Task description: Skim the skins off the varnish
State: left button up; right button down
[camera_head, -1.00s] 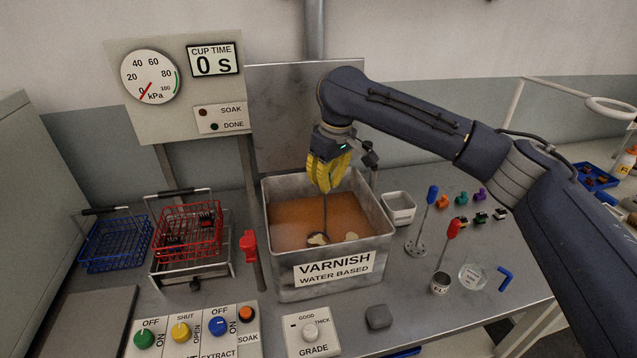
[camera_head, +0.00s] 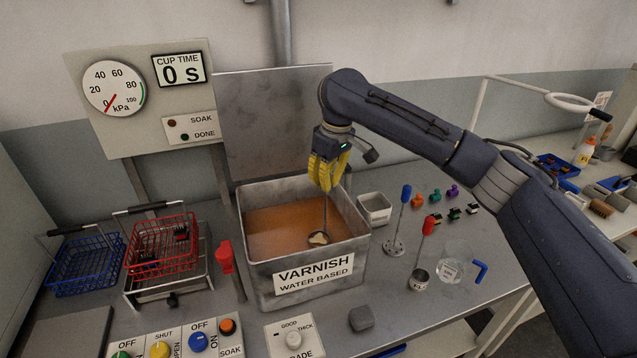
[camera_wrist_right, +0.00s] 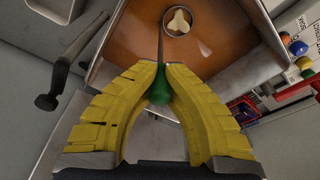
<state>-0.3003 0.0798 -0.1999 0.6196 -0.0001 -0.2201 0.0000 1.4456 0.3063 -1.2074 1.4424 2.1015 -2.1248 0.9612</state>
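My right gripper (camera_head: 326,182) is shut on the green handle (camera_wrist_right: 160,90) of a skimmer, above the open metal varnish tank (camera_head: 359,270). The skimmer's thin rod runs down to its round dish (camera_head: 318,238), which is at the amber varnish (camera_head: 270,228). A pale skin (camera_head: 318,239) lies in the dish; the right wrist view shows the skin (camera_wrist_right: 178,22) inside the dish rim. Whether the dish is clear of the liquid, I cannot tell. No other skin shows clearly on the visible varnish. My left gripper is out of view.
A small grey bin (camera_head: 375,209) stands right of the tank. Blue-handled (camera_head: 405,195) and red-handled (camera_head: 429,224) tools stand beyond it, near a clear beaker (camera_head: 452,268). A red basket (camera_head: 162,243) and a red lever (camera_head: 225,257) are left of the tank.

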jog(key=shift+w+d, duration=0.1)
jog(key=shift+d, duration=0.25)
jog(key=shift+w+a, duration=1.4)
jog(key=shift+w, duration=2.9)
jog(key=shift+s+a, duration=1.1)
jog(key=shift+a, duration=3.65)
jog(key=s+d, duration=0.3)
jog(key=d, duration=0.2)
jog(key=shift+s+d, duration=0.3)
jog(key=shift+d, duration=0.05)
jog(key=shift+r, duration=0.1)
